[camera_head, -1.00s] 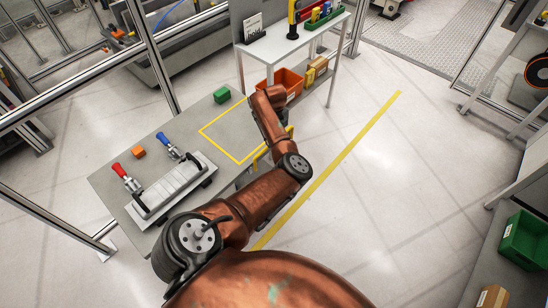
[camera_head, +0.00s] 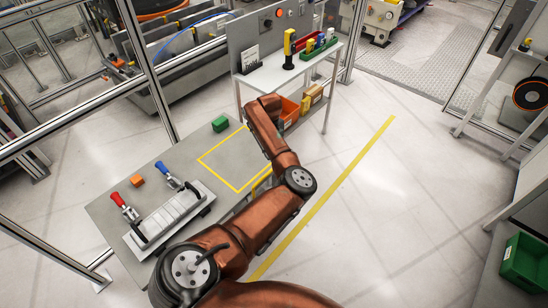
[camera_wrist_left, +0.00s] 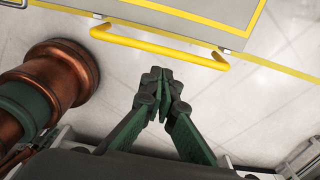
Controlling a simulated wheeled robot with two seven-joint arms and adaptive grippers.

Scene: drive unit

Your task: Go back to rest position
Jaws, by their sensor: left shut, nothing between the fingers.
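My left arm reaches up from the bottom of the head view, beside the right edge of the grey table (camera_head: 118,212). Its gripper is hidden there. In the left wrist view my left gripper (camera_wrist_left: 163,76) has its dark fingertips together, with nothing between them. It is over the pale floor, just off a yellow handle bar (camera_wrist_left: 165,44) on the table's edge; I cannot tell the exact gap. My right gripper is in neither view.
The table holds a clamp fixture (camera_head: 172,215), an orange block (camera_head: 137,180) and a green block (camera_head: 219,124). A white shelf (camera_head: 278,75) stands behind, with an orange bin (camera_head: 290,112) below. A green crate (camera_head: 525,262) is at the right. Floor between is clear.

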